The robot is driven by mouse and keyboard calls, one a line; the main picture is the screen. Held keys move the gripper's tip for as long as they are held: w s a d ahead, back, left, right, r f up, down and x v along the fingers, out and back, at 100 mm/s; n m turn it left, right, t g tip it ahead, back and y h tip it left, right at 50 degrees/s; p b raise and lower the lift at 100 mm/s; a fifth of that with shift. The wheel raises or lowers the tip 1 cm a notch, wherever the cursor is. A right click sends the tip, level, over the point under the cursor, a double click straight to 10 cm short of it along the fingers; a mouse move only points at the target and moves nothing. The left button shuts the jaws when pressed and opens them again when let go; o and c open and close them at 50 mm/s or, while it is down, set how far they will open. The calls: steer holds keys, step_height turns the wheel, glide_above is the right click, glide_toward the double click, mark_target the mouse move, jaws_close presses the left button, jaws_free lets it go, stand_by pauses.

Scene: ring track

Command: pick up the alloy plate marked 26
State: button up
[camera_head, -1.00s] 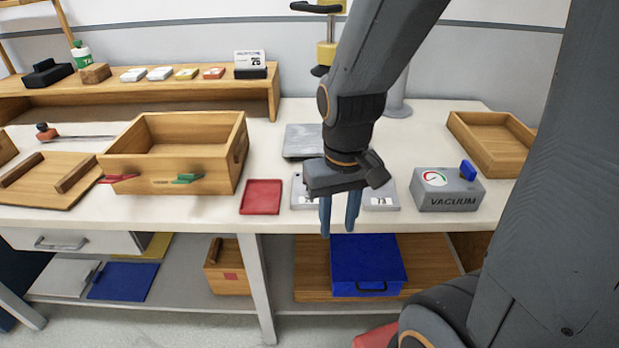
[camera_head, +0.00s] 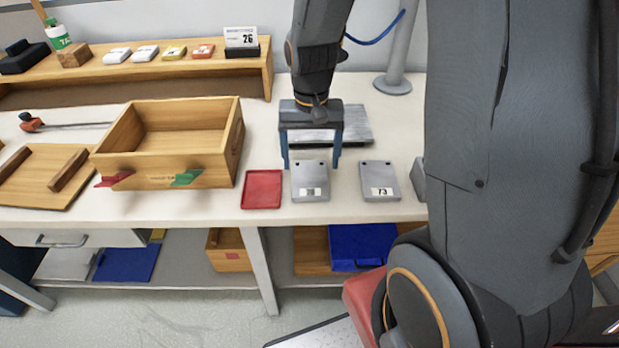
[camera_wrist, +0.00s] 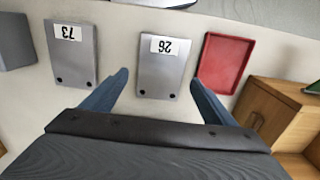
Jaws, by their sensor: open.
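The alloy plate marked 26 (camera_head: 310,182) lies flat on the white bench, between the red tray and the plate marked 73. In the wrist view the plate (camera_wrist: 162,70) is grey with two dark holes and a white label reading 26, upside down. My gripper (camera_head: 311,165) is open and empty, pointing down over the bench at the plate's far end. In the wrist view its two blue fingers (camera_wrist: 159,78) stand on either side of the plate, apart from it. The plate marked 73 (camera_head: 380,182) lies to the right.
The red tray (camera_head: 262,189) lies close on the left, with a wooden crate (camera_head: 222,160) beyond it. A grey slab (camera_head: 356,124) lies behind my gripper. The bench is bare in front of the plates. A card (camera_head: 241,37) reading 26 stands on the shelf.

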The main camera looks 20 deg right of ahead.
mark_target(310, 178)
steer(key=shift+w+a+f+p, duration=0.1)
steer(key=shift+f+p, duration=0.55)
steer(key=shift+f, duration=1.95)
steer(key=c, duration=1.2)
